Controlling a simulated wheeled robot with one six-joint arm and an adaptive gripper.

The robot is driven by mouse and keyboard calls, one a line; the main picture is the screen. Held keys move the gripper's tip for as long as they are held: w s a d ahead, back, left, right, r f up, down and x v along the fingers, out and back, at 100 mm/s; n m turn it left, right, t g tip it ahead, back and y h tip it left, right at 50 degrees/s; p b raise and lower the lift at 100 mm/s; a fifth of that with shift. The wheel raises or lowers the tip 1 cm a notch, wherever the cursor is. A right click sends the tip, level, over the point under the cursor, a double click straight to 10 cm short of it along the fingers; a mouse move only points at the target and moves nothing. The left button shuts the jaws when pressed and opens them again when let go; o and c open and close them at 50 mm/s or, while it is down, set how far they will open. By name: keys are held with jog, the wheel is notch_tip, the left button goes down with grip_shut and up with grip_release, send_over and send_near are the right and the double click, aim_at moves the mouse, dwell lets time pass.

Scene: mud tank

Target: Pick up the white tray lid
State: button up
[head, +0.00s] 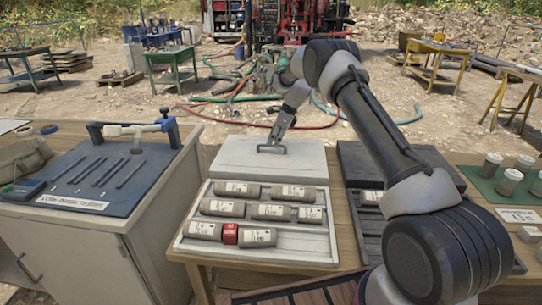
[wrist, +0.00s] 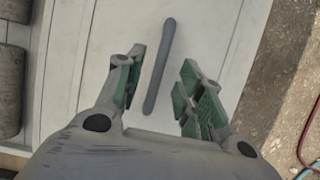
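The white tray lid (head: 232,158) lies flat on the wooden table, just behind the white core tray (head: 187,252). A grey bar handle (head: 271,150) is on the lid's top. In the wrist view the lid (wrist: 222,35) fills the middle, and the handle (wrist: 157,75) appears between my gripper's (wrist: 163,62) two green-padded fingers, with a gap on each side. In the head view my gripper (head: 279,134) is at the handle, over the lid. It is open and holds nothing. I cannot tell how far the fingertips are above the lid.
A dark tray and dark lid (head: 367,160) stand close to the right, partly behind my arm. A grey cabinet (head: 85,240) with a blue-topped test bench is at left. Jars (head: 491,165) stand at right.

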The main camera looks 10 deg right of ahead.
aim_at(272, 153)
jog(key=x, duration=0.4)
jog(key=shift+s+d, duration=0.1)
grip_shut()
jog(key=shift+r, duration=0.15)
